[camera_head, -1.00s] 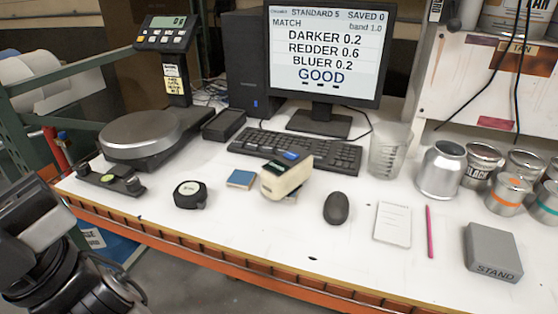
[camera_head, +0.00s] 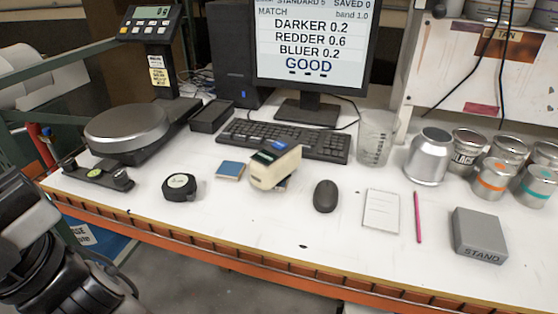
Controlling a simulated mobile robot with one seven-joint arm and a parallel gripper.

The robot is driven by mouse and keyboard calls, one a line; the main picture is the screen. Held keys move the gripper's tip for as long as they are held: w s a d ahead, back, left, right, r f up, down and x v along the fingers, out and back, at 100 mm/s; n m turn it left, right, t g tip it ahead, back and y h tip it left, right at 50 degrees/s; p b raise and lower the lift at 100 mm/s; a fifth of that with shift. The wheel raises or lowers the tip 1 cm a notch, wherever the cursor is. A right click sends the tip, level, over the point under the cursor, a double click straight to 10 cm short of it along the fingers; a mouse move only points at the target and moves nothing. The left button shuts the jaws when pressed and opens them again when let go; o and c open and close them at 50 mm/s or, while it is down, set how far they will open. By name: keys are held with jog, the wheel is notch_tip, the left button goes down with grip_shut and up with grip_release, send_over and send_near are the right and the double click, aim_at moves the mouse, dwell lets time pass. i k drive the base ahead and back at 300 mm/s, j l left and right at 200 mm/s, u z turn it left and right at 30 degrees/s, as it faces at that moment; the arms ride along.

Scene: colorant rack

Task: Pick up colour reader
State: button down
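The colour reader (camera_head: 273,169) is a cream handheld device with a dark top and a blue part at its upper end. It sits on the white bench (camera_head: 240,215) in front of the keyboard, between a small blue tile and the black mouse. Nothing is touching it from my side. My arm shows as dark links at the lower left, off the bench's front edge. My gripper's fingertips cannot be made out there.
A blue tile (camera_head: 230,169) and a tape measure (camera_head: 180,187) lie left of the reader. The mouse (camera_head: 325,196), notepad (camera_head: 381,211), pink pencil (camera_head: 418,217) and grey stand block (camera_head: 479,236) lie right. The keyboard (camera_head: 285,138) and beaker (camera_head: 376,138) are behind.

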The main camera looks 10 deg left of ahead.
aim_at(270, 166)
jog(key=j+z, duration=0.2)
jog(key=z, duration=0.25)
jog(key=j+z, duration=0.2)
jog(key=z, duration=0.25)
jog(key=j+z, duration=0.2)
jog(key=z, duration=0.3)
jog(key=k+j+z, duration=0.25)
jog(key=j, duration=0.15)
jog(key=k+j+z, duration=0.3)
jog(key=k+j, duration=0.15)
jog(key=j, duration=0.15)
jog(key=k+j+z, duration=0.1)
jog(key=j, duration=0.2)
jog(key=k+j, duration=0.25)
jog(key=j, duration=0.9)
jog(key=i+j, duration=0.2)
jog(key=i, duration=0.3)
jog(key=z, duration=0.05)
